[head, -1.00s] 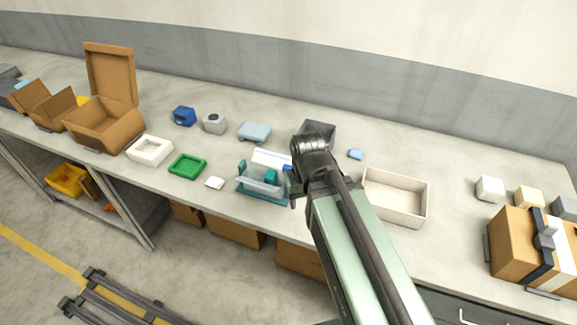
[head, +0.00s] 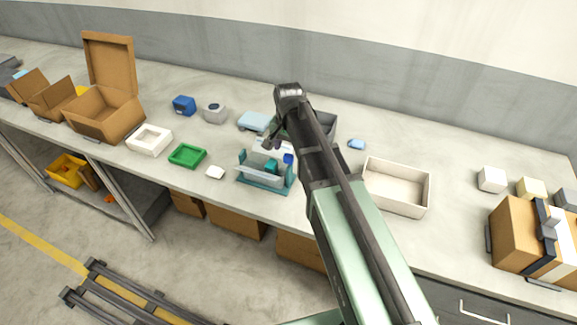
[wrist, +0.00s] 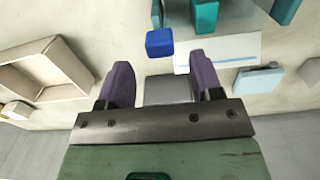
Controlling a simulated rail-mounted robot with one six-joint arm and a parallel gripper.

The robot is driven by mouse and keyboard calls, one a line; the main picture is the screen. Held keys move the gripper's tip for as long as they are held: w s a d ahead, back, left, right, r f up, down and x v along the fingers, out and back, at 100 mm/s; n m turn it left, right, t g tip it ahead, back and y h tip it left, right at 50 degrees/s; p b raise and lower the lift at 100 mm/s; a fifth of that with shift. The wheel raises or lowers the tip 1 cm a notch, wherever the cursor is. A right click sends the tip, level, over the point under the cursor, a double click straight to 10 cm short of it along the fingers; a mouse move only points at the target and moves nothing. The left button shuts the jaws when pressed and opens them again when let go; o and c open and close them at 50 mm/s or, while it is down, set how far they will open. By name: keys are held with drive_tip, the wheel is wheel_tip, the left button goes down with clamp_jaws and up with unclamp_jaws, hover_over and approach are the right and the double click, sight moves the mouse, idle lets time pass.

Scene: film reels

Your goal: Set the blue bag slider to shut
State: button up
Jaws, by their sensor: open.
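The blue slider (head: 288,158) is a small block at the right end of the white bag (head: 259,147), which is held in a teal stand (head: 265,185) on the bench. In the wrist view the blue slider (wrist: 159,42) sits at the left end of the white bag's edge (wrist: 235,52), beside teal posts (wrist: 204,16). My gripper (head: 271,139) is above the back of the stand. Its two purple fingers are apart in the wrist view, with nothing held between them (wrist: 160,62). The slider is ahead of the fingers, apart from them.
A grey bin (head: 326,124) stands behind my arm, and a cream tray (head: 397,205) is to the right. A light blue case (head: 254,121) lies behind the stand.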

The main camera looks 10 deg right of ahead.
sight(288, 155)
wheel_tip(288, 155, down, 5)
drive_tip(key=b, duration=0.3)
drive_tip(key=shift+r, duration=0.25)
drive_tip(key=shift+c, duration=0.2)
clamp_jaws()
